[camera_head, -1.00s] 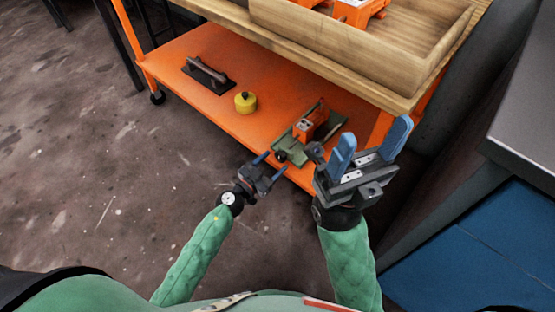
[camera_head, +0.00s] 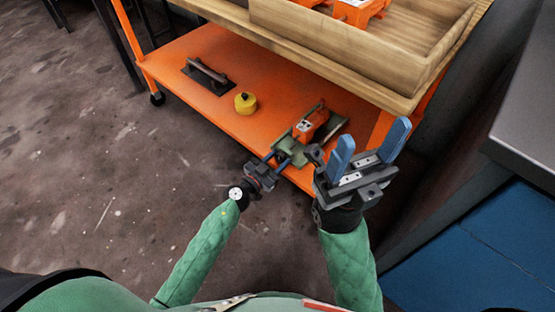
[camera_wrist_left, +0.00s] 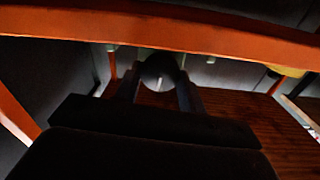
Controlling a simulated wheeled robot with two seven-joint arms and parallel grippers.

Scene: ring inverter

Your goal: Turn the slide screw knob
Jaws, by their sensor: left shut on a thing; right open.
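The slide screw device has a green base (camera_head: 327,129) with an orange block (camera_head: 311,122) on it, on the orange lower shelf near its front edge. Its dark round knob (camera_wrist_left: 160,70) shows in the left wrist view between the fingers of my left gripper (camera_wrist_left: 158,88). In the head view my left gripper (camera_head: 275,160) is at the near end of the device, shut on the knob, which the fingers partly hide. My right gripper (camera_head: 372,148) is open and empty, its blue fingers pointing up, nearer the camera and right of the device.
The orange shelf (camera_head: 190,65) also holds a yellow round weight (camera_head: 245,103) and a dark plate with a handle (camera_head: 207,76). A wooden tray (camera_head: 345,50) with orange parts stands on the upper level. A grey and blue cabinet (camera_head: 480,240) stands at the right.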

